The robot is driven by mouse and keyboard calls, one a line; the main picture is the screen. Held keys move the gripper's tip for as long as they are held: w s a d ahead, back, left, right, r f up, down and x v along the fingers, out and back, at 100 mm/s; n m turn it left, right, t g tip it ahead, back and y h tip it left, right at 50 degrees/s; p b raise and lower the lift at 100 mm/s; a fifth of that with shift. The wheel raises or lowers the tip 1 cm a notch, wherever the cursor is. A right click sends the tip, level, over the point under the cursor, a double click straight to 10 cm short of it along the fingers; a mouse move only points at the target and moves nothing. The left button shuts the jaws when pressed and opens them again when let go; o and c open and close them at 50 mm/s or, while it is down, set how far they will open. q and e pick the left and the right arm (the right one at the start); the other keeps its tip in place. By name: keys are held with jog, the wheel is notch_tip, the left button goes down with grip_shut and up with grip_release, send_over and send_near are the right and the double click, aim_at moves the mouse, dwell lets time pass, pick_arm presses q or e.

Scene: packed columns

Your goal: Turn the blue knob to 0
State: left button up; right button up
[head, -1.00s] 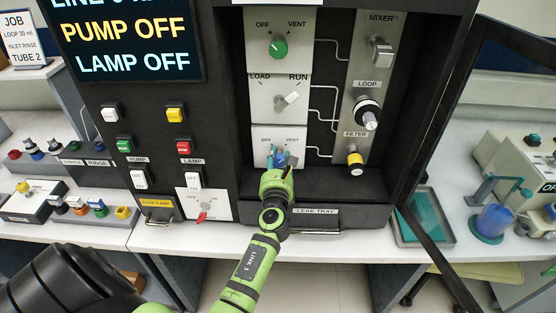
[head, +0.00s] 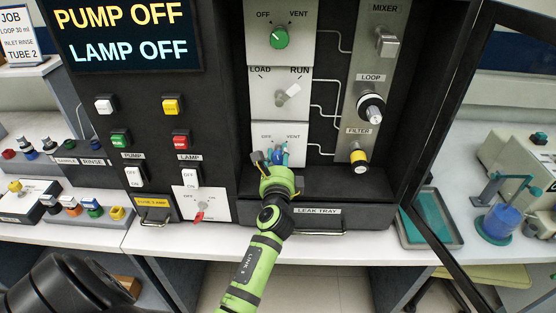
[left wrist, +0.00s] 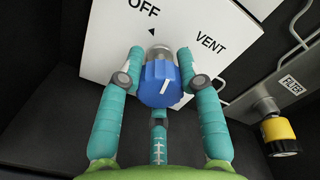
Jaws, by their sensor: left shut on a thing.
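The blue knob (left wrist: 158,84) sits on a short metal stem on the white panel (left wrist: 107,38) marked OFF and VENT. Its white line points up and right, on the VENT side, away from the black triangle under OFF. I see no 0 on the visible part of this panel. My left gripper (left wrist: 159,76) is shut on the knob, with one teal finger on each side. My right gripper is not in view.
Above are a panel with a green knob (head: 279,38) and a LOAD/RUN lever (head: 289,93). The yellow-tipped FILTER knob (head: 359,160) is to the right. The leak tray (head: 318,218) lies below. An open door frame (head: 436,120) stands at the right.

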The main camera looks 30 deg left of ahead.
pick_arm(q)
jog(key=n, duration=0.1)
jog(key=n+b, duration=0.1)
jog(key=n, duration=0.2)
jog(key=shift+d+f, duration=0.3)
jog(key=shift+f, duration=0.1)
jog(key=shift+r+n+b, duration=0.15)
jog(key=shift+n+b, duration=0.4)
jog(key=shift+n, duration=0.65)
jog(key=shift+r, duration=0.1)
jog(key=o, duration=1.1)
jog(key=shift+w, duration=0.1)
jog(key=shift+o, duration=0.2)
jog(key=shift+w+d+r, duration=0.1)
jog(key=shift+d, duration=0.05)
jog(key=shift+a+r, duration=0.2)
jog(key=shift+r, duration=0.35)
jog(key=r, duration=0.9)
jog(key=shift+d, duration=0.2)
